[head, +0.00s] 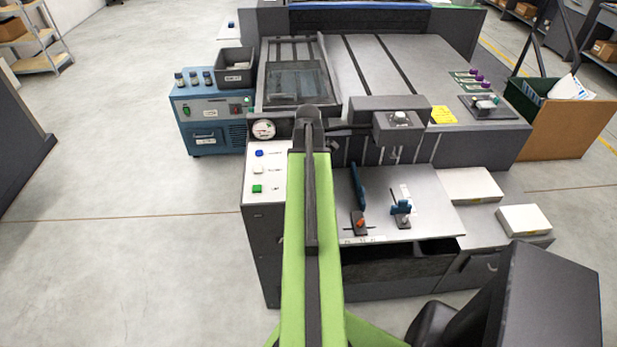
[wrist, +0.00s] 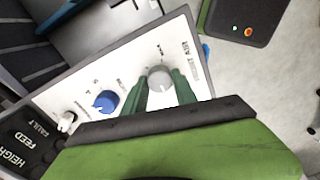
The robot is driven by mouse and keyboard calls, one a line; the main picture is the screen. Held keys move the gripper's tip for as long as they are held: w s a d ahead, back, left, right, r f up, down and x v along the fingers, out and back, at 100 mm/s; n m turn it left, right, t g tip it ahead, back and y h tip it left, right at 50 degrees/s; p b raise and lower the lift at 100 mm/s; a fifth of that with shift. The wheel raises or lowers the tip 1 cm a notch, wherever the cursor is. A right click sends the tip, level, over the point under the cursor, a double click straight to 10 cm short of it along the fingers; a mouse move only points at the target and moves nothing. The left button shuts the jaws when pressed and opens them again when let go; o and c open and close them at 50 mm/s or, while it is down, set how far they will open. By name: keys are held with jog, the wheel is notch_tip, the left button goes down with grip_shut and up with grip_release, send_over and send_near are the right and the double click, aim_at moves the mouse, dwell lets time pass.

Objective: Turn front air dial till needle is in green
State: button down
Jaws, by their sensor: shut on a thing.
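A round grey dial (wrist: 160,79) with a pale pointer mark sits on a white panel in the wrist view. My gripper (wrist: 162,75) has its green fingers on either side of this dial and is shut on it. The labels beside the dial are too blurred to read, so I cannot confirm it is the front air dial. In the head view a round white gauge (head: 263,128) sits at the machine's left corner. Its needle is too small to read. My arm hides my gripper in the head view.
In the wrist view a blue knob (wrist: 105,101) and a white knob (wrist: 67,122) sit left of the dial. A dark box (wrist: 242,20) with red and green buttons is at upper right. A blue unit (head: 208,130) stands left of the machine in the head view.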

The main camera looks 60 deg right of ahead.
jog(key=shift+m, duration=0.3)
jog(key=m, duration=0.9)
jog(key=shift+m, duration=0.4)
jog(key=m, duration=1.1)
jog(key=shift+a, duration=0.1)
dwell(0.4)
jog(key=c, duration=1)
grip_release()
jog(key=shift+w+f, duration=0.1)
